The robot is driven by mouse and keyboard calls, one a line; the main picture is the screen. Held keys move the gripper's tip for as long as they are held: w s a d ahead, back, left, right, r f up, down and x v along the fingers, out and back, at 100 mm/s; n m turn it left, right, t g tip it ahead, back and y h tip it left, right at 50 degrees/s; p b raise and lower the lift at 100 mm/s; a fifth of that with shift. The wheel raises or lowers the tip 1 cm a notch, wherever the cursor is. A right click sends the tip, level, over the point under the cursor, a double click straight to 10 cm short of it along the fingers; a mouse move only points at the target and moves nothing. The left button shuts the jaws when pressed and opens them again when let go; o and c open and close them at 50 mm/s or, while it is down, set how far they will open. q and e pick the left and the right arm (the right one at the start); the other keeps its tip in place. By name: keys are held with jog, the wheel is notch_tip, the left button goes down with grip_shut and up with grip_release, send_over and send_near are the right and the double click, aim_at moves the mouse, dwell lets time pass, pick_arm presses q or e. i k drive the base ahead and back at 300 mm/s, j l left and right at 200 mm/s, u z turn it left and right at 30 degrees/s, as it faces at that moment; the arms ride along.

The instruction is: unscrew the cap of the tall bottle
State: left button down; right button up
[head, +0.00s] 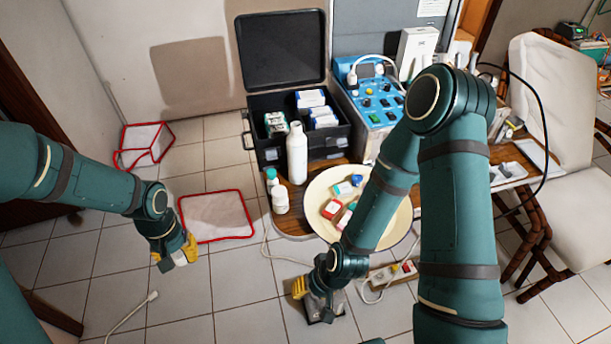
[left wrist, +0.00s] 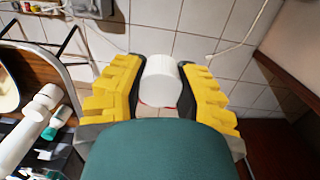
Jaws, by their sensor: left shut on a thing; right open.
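The tall white bottle (head: 297,155) stands upright on the wooden table, in front of the black case. Its narrow top shows in the left wrist view (left wrist: 45,97), at the lower left; I cannot tell whether a cap is on it. My left gripper (head: 181,257) is left of the table, over the floor and apart from the bottle. Its yellow fingers are shut on a white cylindrical piece, which looks like a cap (left wrist: 160,82). My right gripper (head: 318,306) is open, low in front of the table and away from the bottle.
Small white bottles (head: 280,198) stand beside the tall bottle. A cream round tray (head: 386,236) holds small boxes. The open black case (head: 331,140) and blue device (head: 374,113) stand behind. A red-edged mat (head: 216,217) lies on the floor; tiles around it are mostly clear.

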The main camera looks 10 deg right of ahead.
aim_at(296, 141)
jog(key=l+z, duration=0.1)
jog(key=z, duration=0.65)
jog(key=l+z, duration=0.15)
jog(key=z, duration=0.2)
jog(key=i+l, duration=0.25)
jog(key=l, duration=0.15)
jog(key=i+l, duration=0.55)
jog(key=l, duration=0.25)
